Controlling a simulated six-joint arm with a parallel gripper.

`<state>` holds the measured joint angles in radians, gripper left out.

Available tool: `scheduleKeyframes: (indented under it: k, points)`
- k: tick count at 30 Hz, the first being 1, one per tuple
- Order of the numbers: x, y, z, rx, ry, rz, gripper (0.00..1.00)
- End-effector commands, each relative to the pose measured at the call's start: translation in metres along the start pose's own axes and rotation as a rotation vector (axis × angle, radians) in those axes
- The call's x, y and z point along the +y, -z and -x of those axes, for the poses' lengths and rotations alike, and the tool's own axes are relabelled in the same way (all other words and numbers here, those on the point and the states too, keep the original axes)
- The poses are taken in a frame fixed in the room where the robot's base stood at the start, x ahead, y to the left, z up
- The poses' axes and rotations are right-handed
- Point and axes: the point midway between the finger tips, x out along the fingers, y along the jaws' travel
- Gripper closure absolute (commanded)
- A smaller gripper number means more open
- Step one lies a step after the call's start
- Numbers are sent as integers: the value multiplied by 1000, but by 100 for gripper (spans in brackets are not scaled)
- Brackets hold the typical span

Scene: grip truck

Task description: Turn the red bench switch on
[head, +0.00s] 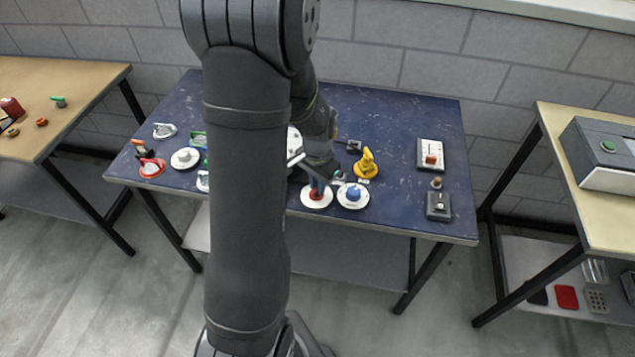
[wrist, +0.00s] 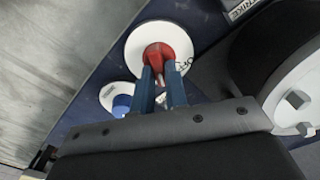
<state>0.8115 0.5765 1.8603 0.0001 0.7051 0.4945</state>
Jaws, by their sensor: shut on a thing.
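The red bench switch (wrist: 160,47) is a red knob on a round white plate (wrist: 133,52). Dark letters that look like OFF show on the plate beside the knob in the wrist view. In the head view the red switch (head: 316,196) is near the front edge of the blue bench, just below my gripper (head: 318,183). In the wrist view my gripper (wrist: 159,70) has its two blue fingers on either side of the red knob, shut on it. The fingers hide part of the knob, and its exact angle is hard to tell.
A blue knob on a white plate (head: 353,195) stands close to the right of the red switch. A yellow handle (head: 367,163) is behind it. Switch boxes (head: 438,205) are farther right. A large pale round part (wrist: 300,85) is close beside the fingers.

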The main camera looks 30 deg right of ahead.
Motion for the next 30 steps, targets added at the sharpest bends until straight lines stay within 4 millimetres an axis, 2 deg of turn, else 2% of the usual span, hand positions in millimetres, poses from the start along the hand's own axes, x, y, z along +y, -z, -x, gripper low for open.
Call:
scheduleKeyframes:
  k: [15, 16, 18, 19, 30]
  points:
    - [0, 1, 1, 2, 1, -19, 100]
    - [0, 1, 1, 2, 1, -19, 81]
    - [0, 0, 0, 2, 1, -19, 68]
    - [0, 0, 0, 2, 1, -19, 65]
    - [0, 1, 6, 2, 1, -18, 65]
